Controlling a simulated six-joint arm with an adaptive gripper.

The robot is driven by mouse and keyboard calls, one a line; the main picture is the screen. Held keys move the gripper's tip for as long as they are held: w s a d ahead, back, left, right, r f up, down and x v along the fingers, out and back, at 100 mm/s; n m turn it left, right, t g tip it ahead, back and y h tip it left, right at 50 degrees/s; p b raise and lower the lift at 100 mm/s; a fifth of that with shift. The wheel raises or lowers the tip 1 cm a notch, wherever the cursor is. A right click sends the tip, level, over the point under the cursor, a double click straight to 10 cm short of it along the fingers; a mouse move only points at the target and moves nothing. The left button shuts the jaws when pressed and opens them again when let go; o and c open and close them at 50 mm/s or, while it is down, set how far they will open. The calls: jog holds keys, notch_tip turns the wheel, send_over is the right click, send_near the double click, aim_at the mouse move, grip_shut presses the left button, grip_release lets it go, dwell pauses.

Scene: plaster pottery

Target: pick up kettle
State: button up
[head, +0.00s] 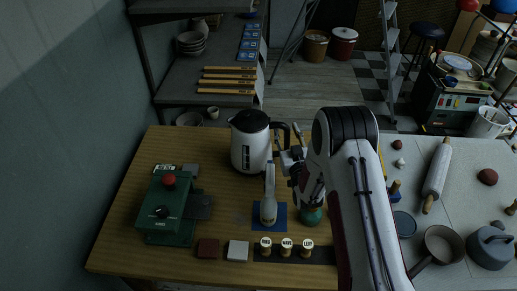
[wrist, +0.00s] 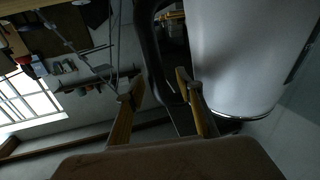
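The kettle (head: 249,148), white with a black lid and a black handle on its right, stands upright on the wooden table in the head view. My gripper (head: 287,158) is at the handle side, just right of the kettle, and partly hidden by my arm. In the wrist view the kettle's white body (wrist: 238,55) fills the upper right, with the dark handle (wrist: 152,45) to its left. My gripper (wrist: 160,92) is open there, one finger on each side of the handle's lower part. I cannot tell whether either finger touches it.
A white tool (head: 268,208) on a blue mat stands in front of the kettle, near a green round object (head: 312,215). A green machine (head: 168,210) is at the left. Labelled stamps (head: 286,247) line the front.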

dwell(0.4)
grip_shut()
jog(key=shift+w+r, duration=0.1)
jog(key=shift+r, duration=0.1)
jog(key=shift+r, duration=4.95)
